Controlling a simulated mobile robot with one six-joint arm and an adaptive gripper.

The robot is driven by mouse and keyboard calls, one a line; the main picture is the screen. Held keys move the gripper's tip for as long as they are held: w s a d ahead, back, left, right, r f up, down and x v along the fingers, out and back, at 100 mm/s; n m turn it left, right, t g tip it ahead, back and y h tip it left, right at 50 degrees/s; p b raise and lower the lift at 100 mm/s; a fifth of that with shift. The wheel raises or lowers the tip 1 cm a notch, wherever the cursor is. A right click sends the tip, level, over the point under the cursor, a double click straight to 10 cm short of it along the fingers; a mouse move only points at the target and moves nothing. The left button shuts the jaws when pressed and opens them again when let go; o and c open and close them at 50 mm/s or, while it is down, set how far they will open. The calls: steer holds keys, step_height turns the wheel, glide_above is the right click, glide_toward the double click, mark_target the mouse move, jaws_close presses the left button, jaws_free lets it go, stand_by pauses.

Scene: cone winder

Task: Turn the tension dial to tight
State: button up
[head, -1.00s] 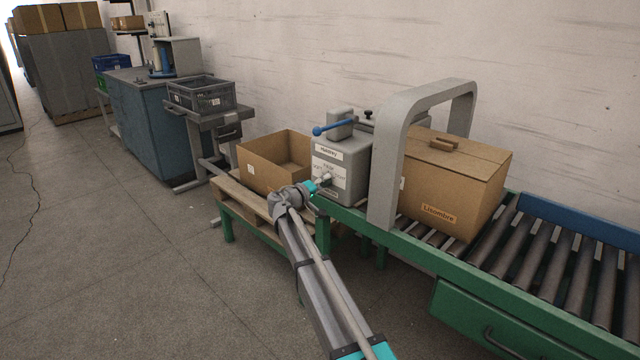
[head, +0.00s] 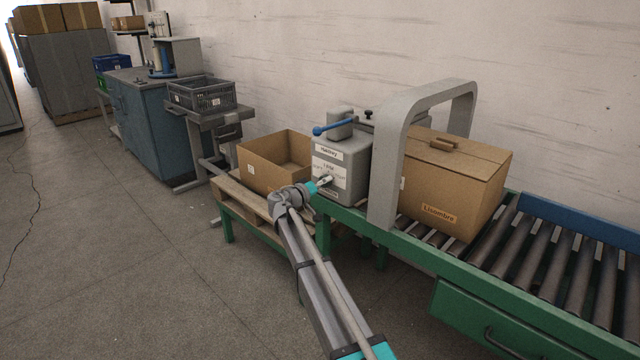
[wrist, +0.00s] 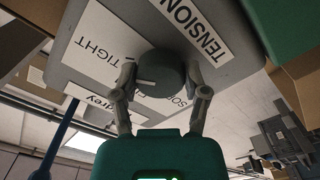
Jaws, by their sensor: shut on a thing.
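The tension dial (wrist: 160,76) is a dark grey round knob on the light grey face of a machine box (head: 350,163). In the wrist view my gripper (wrist: 162,84) has one finger on each side of the dial and is shut on it. A white pointer line on the dial is toward its left side in that view. The printed word TIGHT (wrist: 97,45) is up and left of the dial, SOFT (wrist: 180,100) is below it, partly hidden, and a TENSION label (wrist: 198,28) is up and right. In the head view the dial is mostly hidden by the fingers.
A blue-handled lever (head: 332,127) sticks out from the box top. A grey arch (head: 388,170) and a closed carton (head: 455,185) stand to the right on the roller conveyor (head: 540,255). An open carton (head: 262,170) sits left on a pallet stand.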

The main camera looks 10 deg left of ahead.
steer(key=o, duration=1.1)
steer(key=shift+o, duration=0.2)
steer(key=v, duration=1.2)
steer(key=shift+f, duration=0.1)
